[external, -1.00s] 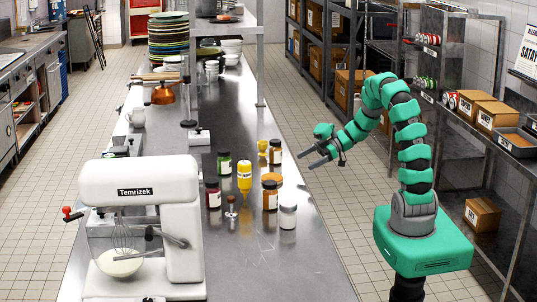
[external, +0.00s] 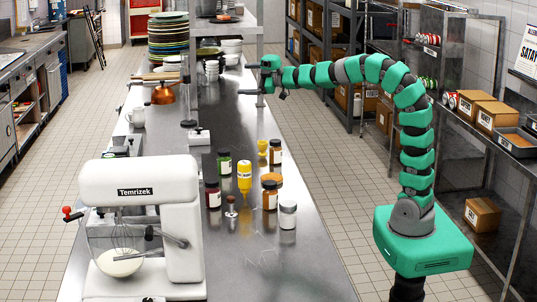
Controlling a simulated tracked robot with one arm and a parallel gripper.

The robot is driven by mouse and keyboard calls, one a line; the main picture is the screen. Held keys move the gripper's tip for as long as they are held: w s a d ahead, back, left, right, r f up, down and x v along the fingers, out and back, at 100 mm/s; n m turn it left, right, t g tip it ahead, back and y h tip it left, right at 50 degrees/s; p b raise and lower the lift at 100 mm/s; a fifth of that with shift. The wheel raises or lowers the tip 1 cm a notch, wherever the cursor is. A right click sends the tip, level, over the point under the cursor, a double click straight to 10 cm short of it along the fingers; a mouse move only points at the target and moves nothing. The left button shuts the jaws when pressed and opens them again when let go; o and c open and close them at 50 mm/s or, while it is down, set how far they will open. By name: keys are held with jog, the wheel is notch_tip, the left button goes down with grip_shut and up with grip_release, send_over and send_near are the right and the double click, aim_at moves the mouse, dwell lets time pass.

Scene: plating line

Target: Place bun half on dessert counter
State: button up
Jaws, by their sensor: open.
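A small rounded orange-brown thing (external: 272,178), perhaps the bun half, lies on the long steel counter (external: 262,268) among the jars. It is too small in the picture to be sure. No sign shows which surface is the dessert counter. My gripper (external: 249,96) is open, above the counter's far right side, near a shelf post. It is well beyond the jars and the orange-brown thing. Nothing shows between its fingers, though they are small and partly merge with the background.
Several jars and a yellow bottle (external: 244,177) stand mid-counter. A white mixer (external: 140,215) fills the near left. A shelf post (external: 260,55), stacked plates (external: 168,38) and bowls (external: 231,46) are near the far end. The near right of the counter is clear.

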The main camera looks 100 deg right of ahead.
jog(key=a+r+m, duration=0.3)
jog(key=a+r, duration=1.1)
jog(key=a, duration=0.3)
jog(key=s+a+r+y, duration=0.1)
jog(key=s+a, duration=0.1)
jog(key=a, duration=0.4)
jog(key=s+a+r+y, duration=0.2)
jog(key=a, duration=0.4)
jog(key=shift+a+r+m+t, duration=0.15)
jog(key=shift+r+m+t, duration=0.1)
jog(key=shift+m+t, duration=0.05)
jog(key=s+a+y, duration=0.1)
jog(key=a, duration=0.2)
jog(key=s+a+y, duration=0.1)
jog(key=s+a, duration=0.1)
jog(key=a, duration=0.1)
jog(key=s+a+r+n+y, duration=0.1)
jog(key=a+y, duration=0.1)
jog(key=a, duration=0.2)
jog(key=shift+s, duration=0.4)
jog(key=shift+w+d, duration=0.1)
jog(key=shift+d, duration=0.05)
